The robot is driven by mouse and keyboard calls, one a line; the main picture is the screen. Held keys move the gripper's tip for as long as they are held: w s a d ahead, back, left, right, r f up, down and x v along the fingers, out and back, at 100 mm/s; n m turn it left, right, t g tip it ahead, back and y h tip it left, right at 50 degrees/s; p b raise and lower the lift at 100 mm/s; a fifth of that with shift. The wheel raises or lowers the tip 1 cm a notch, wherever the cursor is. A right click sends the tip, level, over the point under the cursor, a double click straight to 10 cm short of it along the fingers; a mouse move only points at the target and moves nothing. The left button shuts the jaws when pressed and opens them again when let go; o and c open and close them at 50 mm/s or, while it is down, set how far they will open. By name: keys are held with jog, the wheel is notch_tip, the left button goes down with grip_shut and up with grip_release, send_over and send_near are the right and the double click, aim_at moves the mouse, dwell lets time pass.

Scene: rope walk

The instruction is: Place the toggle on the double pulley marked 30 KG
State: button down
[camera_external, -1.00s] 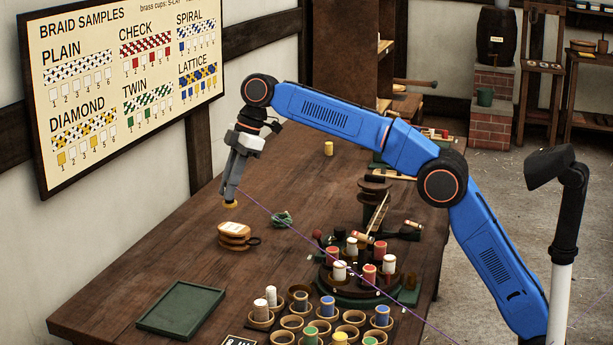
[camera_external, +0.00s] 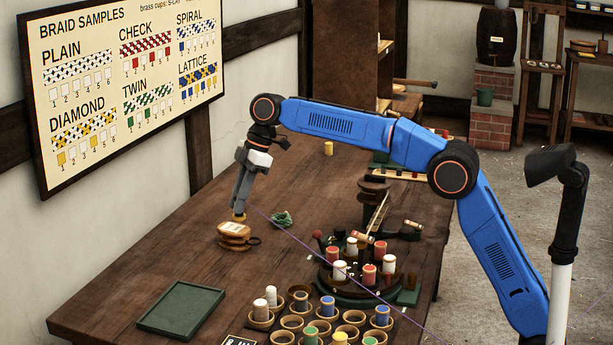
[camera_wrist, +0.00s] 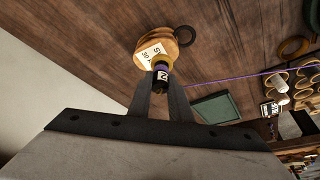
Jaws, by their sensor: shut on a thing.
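The double pulley (camera_external: 234,240) is a light wooden block with rounded sides and a dark ring at its right, lying on the bench. In the wrist view the pulley (camera_wrist: 165,40) shows a white label that reads partly as 30. My gripper (camera_external: 239,211) is shut on the toggle (camera_wrist: 161,74), a small dark piece with a yellowish end and purple cord by it. The toggle's yellowish end (camera_external: 239,217) points down just above the pulley's top. I cannot tell whether they touch.
A green tray (camera_external: 181,309) lies at front left. A coil of green cord (camera_external: 283,219) is right of the pulley. A round stand of spools (camera_external: 358,275) and several wooden cups (camera_external: 292,323) are farther right and in front. The bench left of the pulley is clear.

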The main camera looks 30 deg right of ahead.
jog(key=shift+f, duration=0.95)
jog(key=c, duration=1.6)
grip_release()
jog(key=shift+f, duration=0.15)
jog(key=v, duration=1.2)
